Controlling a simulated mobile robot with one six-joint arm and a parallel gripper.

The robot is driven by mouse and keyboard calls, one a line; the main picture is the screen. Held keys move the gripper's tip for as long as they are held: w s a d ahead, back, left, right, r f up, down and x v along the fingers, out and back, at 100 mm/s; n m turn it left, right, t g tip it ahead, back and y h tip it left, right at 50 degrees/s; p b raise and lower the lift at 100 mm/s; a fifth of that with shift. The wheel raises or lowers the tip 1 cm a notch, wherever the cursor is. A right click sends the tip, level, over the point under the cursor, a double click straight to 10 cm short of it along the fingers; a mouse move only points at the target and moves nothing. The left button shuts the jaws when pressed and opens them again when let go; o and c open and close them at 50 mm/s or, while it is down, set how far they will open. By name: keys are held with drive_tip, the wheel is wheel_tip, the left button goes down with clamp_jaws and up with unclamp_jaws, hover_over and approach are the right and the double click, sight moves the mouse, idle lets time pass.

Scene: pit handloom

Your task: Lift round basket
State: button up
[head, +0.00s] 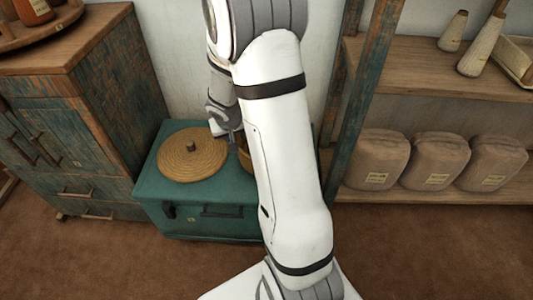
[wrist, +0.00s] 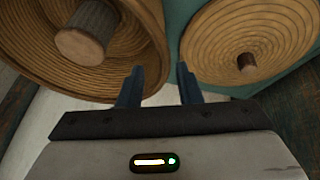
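The round basket (wrist: 105,75) is woven and tan. It fills the upper left of the wrist view, with a thick wooden cylinder (wrist: 86,30) standing in it. In the head view only a sliver of the basket (head: 245,157) shows beside my arm, which hides the rest. My gripper (wrist: 158,84) is open, its two dark fingers apart. In the wrist view the basket's near rim runs between the fingertips; I cannot tell whether they touch it. A round woven lid (head: 192,155) with a dark knob lies left of the basket, and it also shows in the wrist view (wrist: 225,35).
The lid lies on a teal chest (head: 205,222). A worn wooden cabinet (head: 75,120) stands close on the left. A shelf post (head: 360,90) rises at the right, with several wrapped bundles (head: 436,160) on the lower shelf (head: 440,196).

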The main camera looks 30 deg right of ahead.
drive_tip(key=b+x, duration=0.1)
drive_tip(key=x, duration=0.3)
drive_tip(key=b+x, duration=0.1)
drive_tip(key=x, duration=0.3)
drive_tip(key=shift+w+b, duration=0.25)
drive_tip(key=shift+b, duration=0.05)
drive_tip(key=shift+r, duration=0.1)
drive_tip(key=shift+c, duration=0.2)
clamp_jaws()
